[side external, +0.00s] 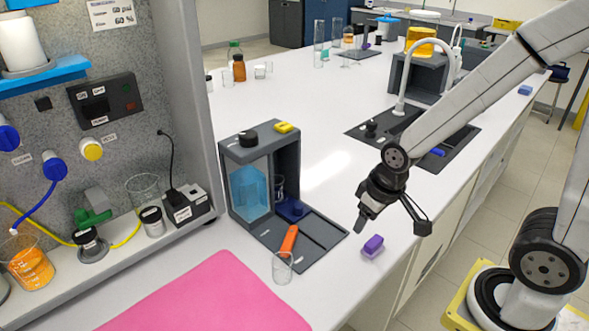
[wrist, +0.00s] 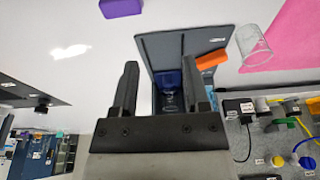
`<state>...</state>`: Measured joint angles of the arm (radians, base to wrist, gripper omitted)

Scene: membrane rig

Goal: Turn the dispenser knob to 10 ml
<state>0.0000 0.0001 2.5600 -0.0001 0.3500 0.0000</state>
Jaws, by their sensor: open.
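The dispenser (side external: 232,155) is a grey frame on the white bench, with a tank of blue liquid (side external: 250,190). A black round knob (side external: 248,138) sits on its top at the left, beside a yellow piece (side external: 283,127). The knob's scale is too small to read. My gripper (side external: 364,216) is open and empty, in the air to the right of the dispenser and apart from it. In the wrist view my open fingers (wrist: 160,68) point toward the dispenser's base plate (wrist: 160,45), with a blue part (wrist: 167,79) between them. I cannot make out the knob in that view.
An orange piece (side external: 289,238) lies on the base plate, by a clear beaker (side external: 283,268). A purple block (side external: 373,246) lies below my gripper. A pink mat (side external: 215,295) is in front. A sink with a tall faucet (side external: 405,75) is behind; bare bench lies between.

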